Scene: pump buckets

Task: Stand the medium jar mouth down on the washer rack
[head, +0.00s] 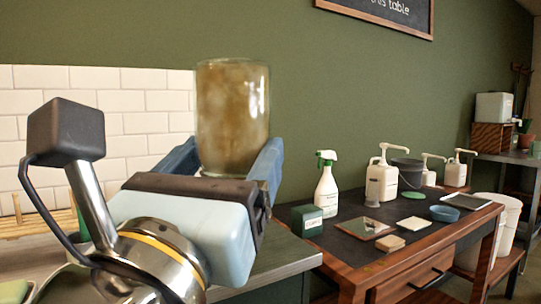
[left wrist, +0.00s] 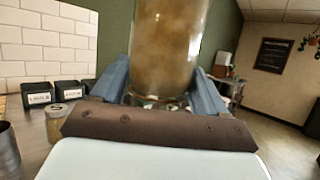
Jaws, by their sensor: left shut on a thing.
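My left gripper (head: 225,170) is shut on a glass jar (head: 232,110) with a cloudy brownish look. The jar stands upright between the blue fingers, lifted above the counter. In the left wrist view the jar (left wrist: 168,50) fills the upper middle, with its lower end between the fingers (left wrist: 160,95). I cannot tell for sure which end is the mouth. A pale wooden slatted rack (head: 35,225) shows in part at the far left, behind my left arm; I cannot tell for sure that it is the washer rack. My right gripper is out of view.
A dark-topped wooden table (head: 345,249) on the right holds a spray bottle (head: 326,188), a white pump bottle (head: 381,182), a green box (head: 307,220) and small items. In the left wrist view, labelled black boxes (left wrist: 38,95) and a small lidded jar (left wrist: 58,122) stand left of the gripper.

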